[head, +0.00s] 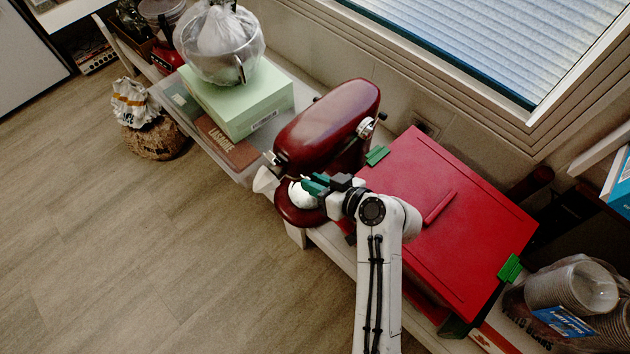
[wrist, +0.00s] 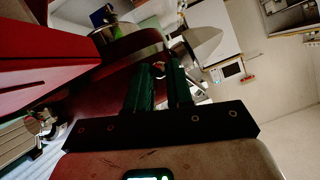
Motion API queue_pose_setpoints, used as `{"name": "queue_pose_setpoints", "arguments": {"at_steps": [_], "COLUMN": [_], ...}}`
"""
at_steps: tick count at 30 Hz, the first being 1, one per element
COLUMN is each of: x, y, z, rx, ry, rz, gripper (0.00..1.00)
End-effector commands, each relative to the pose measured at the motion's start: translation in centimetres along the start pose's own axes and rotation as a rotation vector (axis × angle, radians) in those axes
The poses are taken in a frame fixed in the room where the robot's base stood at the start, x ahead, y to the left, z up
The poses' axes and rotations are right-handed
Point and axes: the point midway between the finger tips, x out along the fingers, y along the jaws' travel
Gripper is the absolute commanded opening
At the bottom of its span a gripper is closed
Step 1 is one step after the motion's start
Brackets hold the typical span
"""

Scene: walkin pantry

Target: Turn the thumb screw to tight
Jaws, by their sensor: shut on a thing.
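The dark red stand mixer (head: 325,125) stands on a low shelf. A silver bowl (head: 303,196) sits under its head, and a pale cone-shaped part (head: 265,181) sticks out at its front left. My gripper (head: 309,183) reaches the mixer's front from the right, its green fingers just below the head. In the wrist view the fingers (wrist: 160,75) are closed around a small pale piece (wrist: 158,70), which appears to be the thumb screw. The fingers hide most of it, so its turn position cannot be told. The cone (wrist: 203,46) shows just beyond the fingertips.
A large red box (head: 455,225) with green clips lies right of the mixer, under my arm. A pale green box (head: 237,100) with a bagged bowl (head: 220,45) stands to the left. Bagged cups (head: 575,290) are at far right. The floor (head: 130,240) in front is clear.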

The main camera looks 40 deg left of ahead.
Motion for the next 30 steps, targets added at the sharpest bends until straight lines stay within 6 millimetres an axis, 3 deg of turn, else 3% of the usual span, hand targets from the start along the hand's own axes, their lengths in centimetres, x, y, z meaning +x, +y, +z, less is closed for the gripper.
{"name": "queue_pose_setpoints", "arguments": {"at_steps": [15, 30], "x": [0.03, 0.09], "y": [0.59, 0.64], "z": [0.11, 0.14], "rx": [0.354, 0.45], "ry": [-0.019, -0.024], "rz": [-0.168, -0.214], "gripper": [0.0, 0.0]}}
